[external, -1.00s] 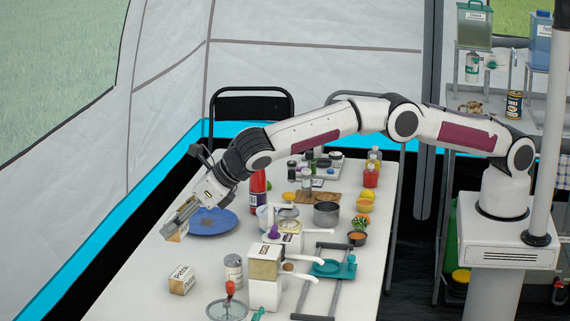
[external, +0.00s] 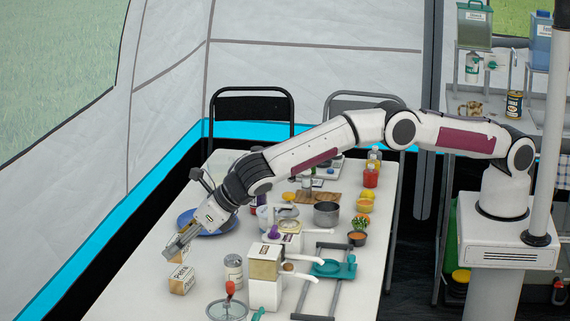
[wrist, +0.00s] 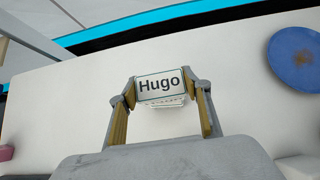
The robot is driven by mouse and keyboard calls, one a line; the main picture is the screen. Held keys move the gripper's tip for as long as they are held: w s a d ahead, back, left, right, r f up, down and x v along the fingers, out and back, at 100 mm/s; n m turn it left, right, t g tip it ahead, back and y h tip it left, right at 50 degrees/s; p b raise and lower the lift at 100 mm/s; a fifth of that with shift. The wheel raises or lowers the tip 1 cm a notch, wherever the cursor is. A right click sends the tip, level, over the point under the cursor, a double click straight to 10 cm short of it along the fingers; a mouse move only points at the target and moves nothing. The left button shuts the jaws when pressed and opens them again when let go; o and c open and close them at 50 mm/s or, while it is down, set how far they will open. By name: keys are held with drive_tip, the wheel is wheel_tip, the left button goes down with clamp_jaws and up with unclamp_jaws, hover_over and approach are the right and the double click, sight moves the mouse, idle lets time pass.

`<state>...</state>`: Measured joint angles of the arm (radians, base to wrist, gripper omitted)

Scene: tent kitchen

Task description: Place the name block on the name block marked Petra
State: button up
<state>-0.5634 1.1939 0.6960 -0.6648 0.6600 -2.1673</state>
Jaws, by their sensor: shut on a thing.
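My gripper (external: 180,246) is shut on a name block (wrist: 159,85) that reads "Hugo" in the wrist view, with a finger on each side. The name block marked Petra (external: 181,281) stands on the white table at its left front part in the external view. The held block is just above it there; a small gap or contact between them cannot be told. In the wrist view a pale face with small coloured marks shows below the Hugo label; I cannot tell which block it belongs to.
A blue plate (wrist: 304,58) lies on the table (external: 130,275), partly behind my gripper in the external view. A tin (external: 233,268) and a cream box-like grinder (external: 265,268) stand to the right of the Petra block. The table left of the blocks is clear.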

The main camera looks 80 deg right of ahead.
sight(186, 250)
drive_tip(key=shift+f, duration=2)
drive_tip(key=shift+f, duration=0.15)
drive_tip(key=o, duration=1.1)
drive_tip(key=shift+o, duration=0.2)
drive_tip(key=shift+s+r, duration=0.15)
drive_tip(key=shift+r, duration=0.15)
drive_tip(key=shift+s+r, duration=0.25)
drive_tip(key=shift+r, duration=0.05)
drive_tip(key=v, duration=1)
drive_tip(key=shift+s+r, duration=0.25)
drive_tip(key=shift+s, duration=0.05)
